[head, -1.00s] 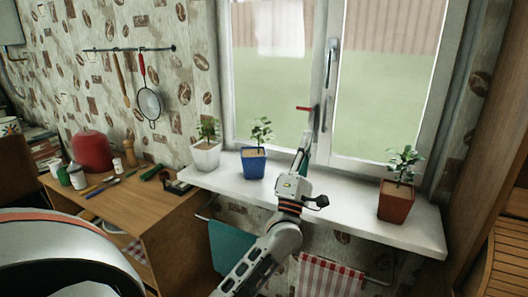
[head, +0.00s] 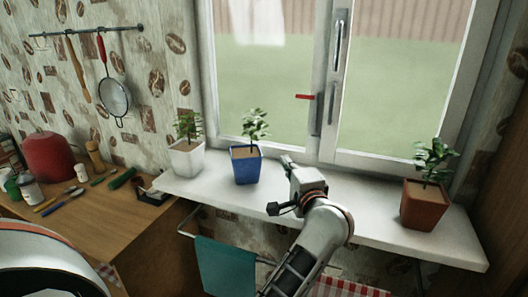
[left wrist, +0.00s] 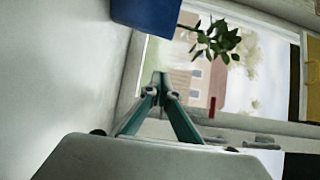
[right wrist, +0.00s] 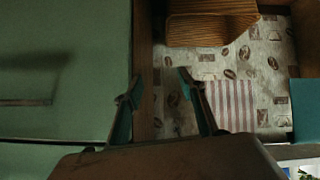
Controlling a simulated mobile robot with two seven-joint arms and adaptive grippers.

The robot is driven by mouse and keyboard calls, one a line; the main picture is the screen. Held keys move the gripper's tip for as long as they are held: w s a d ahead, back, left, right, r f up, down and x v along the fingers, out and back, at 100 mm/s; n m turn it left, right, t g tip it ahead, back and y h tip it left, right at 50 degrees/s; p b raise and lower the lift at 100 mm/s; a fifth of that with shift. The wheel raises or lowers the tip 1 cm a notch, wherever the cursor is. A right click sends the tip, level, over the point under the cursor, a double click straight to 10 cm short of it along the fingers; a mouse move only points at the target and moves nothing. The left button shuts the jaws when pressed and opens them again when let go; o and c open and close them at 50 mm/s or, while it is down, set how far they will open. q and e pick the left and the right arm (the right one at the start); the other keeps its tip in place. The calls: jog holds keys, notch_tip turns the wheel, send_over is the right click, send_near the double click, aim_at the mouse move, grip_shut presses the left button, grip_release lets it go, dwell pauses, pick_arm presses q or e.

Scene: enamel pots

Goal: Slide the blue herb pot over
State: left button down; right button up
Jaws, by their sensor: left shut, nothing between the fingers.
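The blue herb pot (head: 246,168), with a leafy plant in it, stands upright on the white windowsill (head: 370,217), between a white pot and a reddish-brown pot. My left gripper (head: 287,160) is just right of the blue pot, over the sill, with a small gap between them. In the left wrist view its fingers (left wrist: 161,82) are together and empty, and part of the blue pot (left wrist: 147,14) shows at the top edge. My right gripper (right wrist: 158,77) shows only in the right wrist view, with its fingers apart and nothing between them.
The white pot (head: 186,160) stands close to the left of the blue pot. The reddish-brown pot (head: 423,205) is far right on the sill, with bare sill left of it. The window (head: 270,80) is behind. A teal towel (head: 225,266) hangs below the sill.

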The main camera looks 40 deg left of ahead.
aim_at(246, 156)
pick_arm(q)
jog(key=shift+w+a, duration=0.15)
jog(key=shift+w, duration=0.05)
jog(key=p+x, duration=0.1)
jog(key=x, duration=0.8)
jog(key=shift+w+a+r, duration=0.15)
jog(key=shift+a, duration=0.15)
jog(key=s, duration=0.1)
jog(key=s+p, duration=0.1)
jog(key=s, duration=0.1)
jog(key=shift+s+a, duration=0.1)
jog(key=shift+a, duration=0.3)
jog(key=shift+s+a, duration=0.1)
jog(key=shift+s, duration=0.25)
pick_arm(e)
jog(key=shift+s+a+r, duration=0.25)
jog(key=shift+s+r, duration=0.1)
jog(key=shift+r, duration=0.25)
